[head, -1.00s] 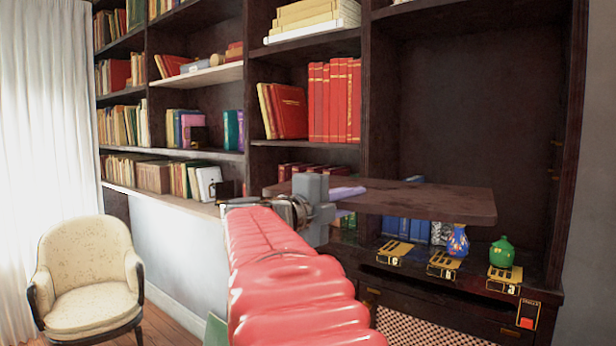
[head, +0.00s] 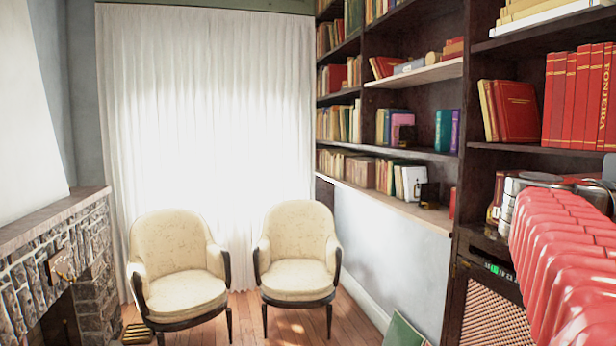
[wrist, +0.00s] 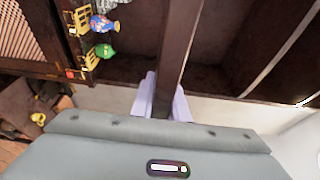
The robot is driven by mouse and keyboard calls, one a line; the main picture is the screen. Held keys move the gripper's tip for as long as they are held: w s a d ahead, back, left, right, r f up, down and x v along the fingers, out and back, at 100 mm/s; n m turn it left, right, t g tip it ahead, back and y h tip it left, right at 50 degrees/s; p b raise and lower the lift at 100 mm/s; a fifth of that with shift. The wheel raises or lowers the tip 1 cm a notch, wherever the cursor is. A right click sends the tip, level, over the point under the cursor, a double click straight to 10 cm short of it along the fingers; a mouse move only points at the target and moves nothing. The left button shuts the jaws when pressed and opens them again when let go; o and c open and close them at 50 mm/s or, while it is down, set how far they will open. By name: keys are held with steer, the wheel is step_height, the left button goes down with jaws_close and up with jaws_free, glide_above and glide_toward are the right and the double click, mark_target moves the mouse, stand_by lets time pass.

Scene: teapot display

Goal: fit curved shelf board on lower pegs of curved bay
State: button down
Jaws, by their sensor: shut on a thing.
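My gripper (wrist: 163,100) shows its pale lavender fingers in the wrist view, shut on the dark brown shelf board (wrist: 183,35). The board shows as a narrow strip running from the fingers up to the top edge. Dark bay panels (wrist: 232,40) lie behind it on both sides. I cannot make out the lower pegs, or whether the board touches the bay. In the head view my red arm runs off the right edge, and the gripper, the board and the empty bay are out of frame.
A blue vase (wrist: 103,24) and a green pot (wrist: 104,51) stand by yellow-black label stands, left of the board. In the head view, filled bookshelves (head: 405,155) stand right of centre. Two cream armchairs (head: 178,262) (head: 297,250) stand by the curtain; a stone fireplace (head: 65,245) is at left.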

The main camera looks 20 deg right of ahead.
steer(key=shift+a+r, duration=0.1)
steer(key=shift+s+d, duration=0.2)
steer(key=shift+d, duration=2.65)
steer(key=shift+s+d+r, duration=0.1)
steer(key=shift+s+d, duration=0.1)
steer(key=shift+d, duration=1.7)
steer(key=shift+s+d, duration=0.15)
steer(key=shift+d, duration=1.75)
stand_by(1.2)
